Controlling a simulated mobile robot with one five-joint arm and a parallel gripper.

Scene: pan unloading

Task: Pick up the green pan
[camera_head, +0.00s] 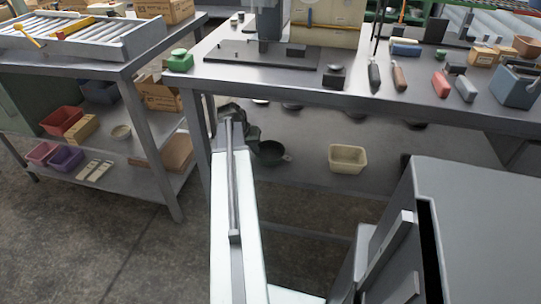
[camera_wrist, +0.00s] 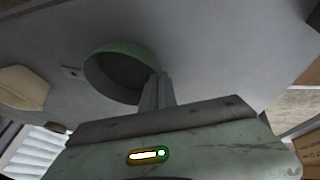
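The green pan (camera_head: 270,152) is dark and round and sits on the lower shelf under the right workbench, its short handle pointing right. In the wrist view the green pan (camera_wrist: 121,66) is just beyond my gripper, and its dark hollow shows. My gripper's narrow grey fingers (camera_wrist: 158,92) overlap the pan's lower right edge in that view. I see no clear gap between the fingers. In the head view my gripper (camera_head: 240,122) is a dark shape left of the pan, partly hidden by my arm.
A cream bin (camera_head: 347,157) stands right of the pan on the lower shelf (camera_head: 315,185). The workbench top (camera_head: 300,82) is overhead, with its leg (camera_head: 199,140) to the left. A grey cabinet (camera_head: 485,220) stands at lower right.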

